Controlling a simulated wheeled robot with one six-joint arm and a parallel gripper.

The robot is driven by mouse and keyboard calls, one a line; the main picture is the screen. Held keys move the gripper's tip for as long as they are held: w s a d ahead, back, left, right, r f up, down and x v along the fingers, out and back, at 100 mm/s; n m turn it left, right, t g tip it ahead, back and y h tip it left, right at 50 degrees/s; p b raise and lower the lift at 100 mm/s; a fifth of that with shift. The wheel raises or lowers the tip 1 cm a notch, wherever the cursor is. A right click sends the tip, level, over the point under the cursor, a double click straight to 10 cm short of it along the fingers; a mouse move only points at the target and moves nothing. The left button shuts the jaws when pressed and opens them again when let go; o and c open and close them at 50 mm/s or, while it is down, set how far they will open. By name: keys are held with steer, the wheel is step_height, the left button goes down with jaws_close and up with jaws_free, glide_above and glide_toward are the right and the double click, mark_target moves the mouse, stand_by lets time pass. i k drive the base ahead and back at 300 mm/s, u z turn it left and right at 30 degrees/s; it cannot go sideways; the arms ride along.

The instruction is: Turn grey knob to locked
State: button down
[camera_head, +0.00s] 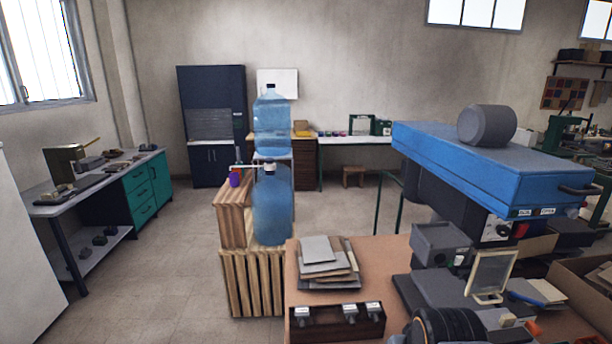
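A large grey rounded cylinder (487,125), the closest match to a grey knob, sits on top of a blue box (455,150) at the right. Small white labels (537,211) are on the box's lower front edge, too small to read. A dark handle (580,190) sticks out at the box's right end. I cannot tell which position the cylinder is turned to. My gripper is not in view.
A brown workbench (400,250) holds stacked grey tiles (328,258), a dark box with small light fittings (337,321), and grey machine parts. The floor at the left centre is clear.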

mark_target(572, 213)
steer(key=z, duration=1.25)
steer(key=k, duration=0.65)
steer(key=u, duration=0.4)
steer(key=i, duration=0.5)
steer(key=z, duration=0.05)
